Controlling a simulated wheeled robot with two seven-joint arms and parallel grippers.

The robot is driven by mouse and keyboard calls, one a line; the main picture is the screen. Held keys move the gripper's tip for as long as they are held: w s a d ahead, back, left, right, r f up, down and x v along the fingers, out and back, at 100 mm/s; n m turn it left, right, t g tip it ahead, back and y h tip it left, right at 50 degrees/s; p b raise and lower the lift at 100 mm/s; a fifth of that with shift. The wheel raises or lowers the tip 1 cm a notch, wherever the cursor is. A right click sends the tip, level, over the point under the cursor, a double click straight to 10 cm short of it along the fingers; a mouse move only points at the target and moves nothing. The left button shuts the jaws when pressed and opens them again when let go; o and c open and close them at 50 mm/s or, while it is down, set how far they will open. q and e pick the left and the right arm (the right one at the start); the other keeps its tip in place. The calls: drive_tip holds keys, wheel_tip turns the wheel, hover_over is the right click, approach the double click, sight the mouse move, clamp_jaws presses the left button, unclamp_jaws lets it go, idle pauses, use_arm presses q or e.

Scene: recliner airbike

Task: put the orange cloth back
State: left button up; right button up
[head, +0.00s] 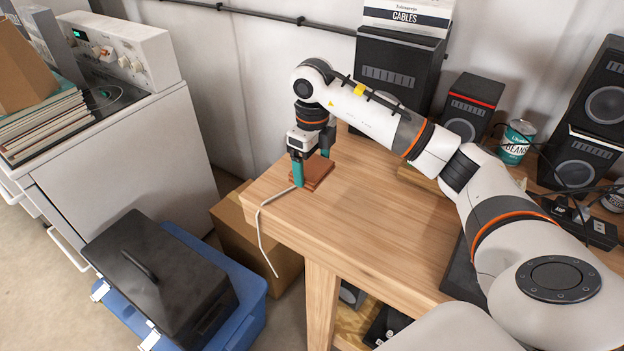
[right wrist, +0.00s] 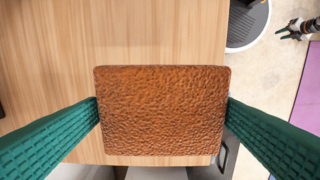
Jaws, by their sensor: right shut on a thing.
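The orange cloth (head: 316,175) is a folded, square, rough-textured brown-orange pad at the left end of the wooden table (head: 380,215). My right gripper (head: 311,167) points down over it, with its green fingers on two opposite sides. In the right wrist view the cloth (right wrist: 162,110) lies flat and level between the two fingers (right wrist: 163,108), which press on its left and right edges. I cannot tell whether the cloth rests on the table or is just above it. My left gripper is not in view.
A pale cable (head: 262,235) hangs over the table edge beside the cloth. Speakers (head: 472,105) and a beans can (head: 517,142) stand at the back and right. A blue bin (head: 250,300) with a black lidded box (head: 160,275) is on the floor. The table's middle is clear.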

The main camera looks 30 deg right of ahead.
sight(313, 166)
wheel_tip(313, 166, down, 6)
drive_tip(key=shift+f+p, duration=0.25)
drive_tip(key=shift+p, duration=0.4)
drive_tip(key=shift+f, duration=0.2)
drive_tip(key=shift+f, duration=0.15)
drive_tip(key=o, duration=0.4)
drive_tip(key=shift+f, duration=0.1)
drive_tip(key=o, duration=0.3)
drive_tip(key=shift+r, duration=0.2)
wheel_tip(313, 166, up, 12)
drive_tip(key=b, duration=0.2)
drive_tip(key=shift+b, duration=0.3)
